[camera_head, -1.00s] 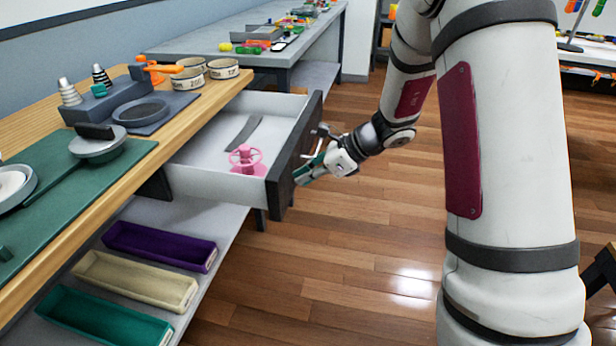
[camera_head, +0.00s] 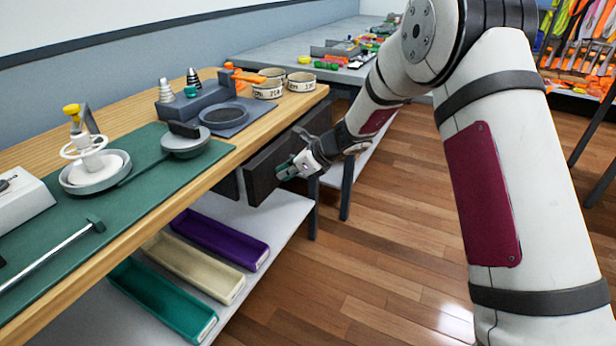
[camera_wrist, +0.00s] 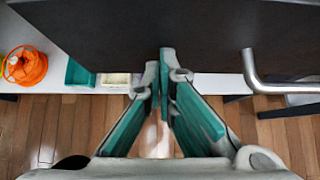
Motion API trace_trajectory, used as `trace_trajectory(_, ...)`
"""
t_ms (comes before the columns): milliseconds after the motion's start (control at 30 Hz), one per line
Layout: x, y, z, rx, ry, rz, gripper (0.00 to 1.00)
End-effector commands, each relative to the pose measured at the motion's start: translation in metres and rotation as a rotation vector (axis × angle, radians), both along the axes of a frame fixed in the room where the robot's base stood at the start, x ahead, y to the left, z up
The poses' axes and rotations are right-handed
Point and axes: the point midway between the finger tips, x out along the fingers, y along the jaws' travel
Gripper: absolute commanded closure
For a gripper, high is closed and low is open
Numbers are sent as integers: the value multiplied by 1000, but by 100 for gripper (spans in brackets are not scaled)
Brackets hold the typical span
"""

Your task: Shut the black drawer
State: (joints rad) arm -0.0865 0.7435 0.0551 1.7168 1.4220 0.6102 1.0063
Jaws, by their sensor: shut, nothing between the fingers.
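The black drawer (camera_head: 264,172) is under the wooden tabletop. Its front lies close beneath the table edge, and its inside is hidden. In the wrist view the dark front (camera_wrist: 110,30) fills the top, with a metal bar handle (camera_wrist: 250,70) right of my fingers. My gripper (camera_head: 284,173) is shut and empty at the drawer front, beside the handle. Its fingertips (camera_wrist: 166,62) overlap the panel in the wrist view and look to be against it. I cannot tell whether a small gap is left behind the front.
The wooden table (camera_head: 215,170) holds a green mat (camera_head: 110,205), a grey stand and several white pots. Purple (camera_head: 222,238), cream (camera_head: 195,266) and teal (camera_head: 160,300) trays lie on the shelf below. Open wooden floor (camera_head: 400,220) is to the right.

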Motion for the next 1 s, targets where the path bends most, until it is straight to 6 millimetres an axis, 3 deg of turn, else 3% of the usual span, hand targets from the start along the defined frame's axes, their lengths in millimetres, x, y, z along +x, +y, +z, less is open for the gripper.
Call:
trace_trajectory(100, 8, 16, 1, 0, -1, 2, 100)
trace_trajectory(333, 18, 30, 0, -1, 0, 1, 100)
trace_trajectory(1000, 19, 30, 1, 3, -1, 2, 100)
